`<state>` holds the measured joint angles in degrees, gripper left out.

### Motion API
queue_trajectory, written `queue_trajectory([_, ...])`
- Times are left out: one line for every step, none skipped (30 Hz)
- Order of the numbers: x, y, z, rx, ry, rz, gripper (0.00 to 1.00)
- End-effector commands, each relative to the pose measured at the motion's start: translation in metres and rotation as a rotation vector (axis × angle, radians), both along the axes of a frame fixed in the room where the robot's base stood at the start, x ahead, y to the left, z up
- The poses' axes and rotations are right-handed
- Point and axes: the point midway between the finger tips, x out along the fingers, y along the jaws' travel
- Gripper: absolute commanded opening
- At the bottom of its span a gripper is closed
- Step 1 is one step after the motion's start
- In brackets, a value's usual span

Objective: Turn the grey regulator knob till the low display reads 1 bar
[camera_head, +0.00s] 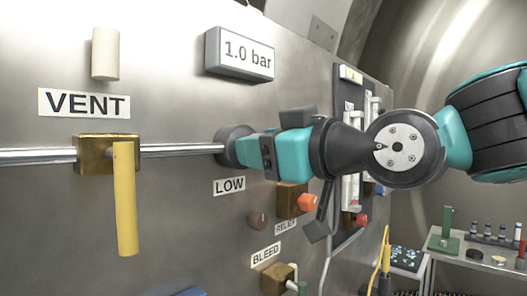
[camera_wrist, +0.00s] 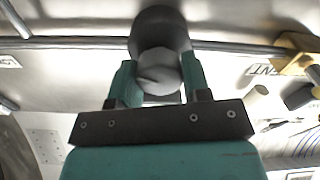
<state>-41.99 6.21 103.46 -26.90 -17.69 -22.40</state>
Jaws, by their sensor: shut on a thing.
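The grey regulator knob (camera_wrist: 159,70) sits between the two fingers of my gripper (camera_wrist: 159,80) in the wrist view, and the fingers are shut on it. In the head view my gripper (camera_head: 243,148) reaches in from the right and covers most of the knob. The dark round regulator body (camera_head: 228,146) shows behind the fingertips, on the steel pipe above the LOW label (camera_head: 229,186). The low display (camera_head: 240,54) is a grey box above it and reads 1.0 bar.
A yellow lever (camera_head: 125,200) hangs down from the brass VENT valve (camera_head: 92,154) on the left. An orange knob (camera_head: 308,202) and the BLEED valve (camera_head: 278,278) are below my gripper. A side table (camera_head: 470,256) with small items stands at the lower right.

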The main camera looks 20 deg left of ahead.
Motion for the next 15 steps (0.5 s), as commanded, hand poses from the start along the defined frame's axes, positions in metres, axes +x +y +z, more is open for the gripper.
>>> queue_trajectory([0.0003,-0.0003,0.0002,-0.001,0.000,-0.001,0.20])
queue_trajectory([0.0003,-0.0003,0.0002,-0.001,0.000,-0.001,0.20])
queue_trajectory([0.0003,-0.0003,0.0002,-0.001,0.000,-0.001,0.20])
queue_trajectory([0.0003,-0.0003,0.0002,-0.001,0.000,-0.001,0.20])
queue_trajectory([0.0003,-0.0003,0.0002,-0.001,0.000,-0.001,0.20])
queue_trajectory([0.0004,-0.0003,0.0002,-0.001,0.000,-0.001,0.20])
queue_trajectory([0.0004,-0.0003,0.0002,0.000,0.001,-0.001,0.48])
queue_trajectory([0.0004,-0.0003,0.0002,0.000,0.001,-0.001,0.55])
queue_trajectory([0.0004,-0.0003,0.0002,0.000,0.001,-0.001,0.64])
queue_trajectory([0.0003,-0.0002,0.0002,0.000,0.001,-0.001,0.69])
queue_trajectory([0.0003,-0.0002,0.0002,0.001,0.001,-0.001,0.69])
queue_trajectory([0.0003,-0.0002,0.0002,0.001,0.001,-0.001,0.69])
queue_trajectory([0.0002,-0.0002,0.0002,0.001,0.001,-0.001,0.69])
queue_trajectory([0.0002,-0.0002,0.0002,0.001,0.001,-0.001,0.69])
queue_trajectory([0.0002,-0.0002,0.0002,0.001,0.001,-0.001,0.69])
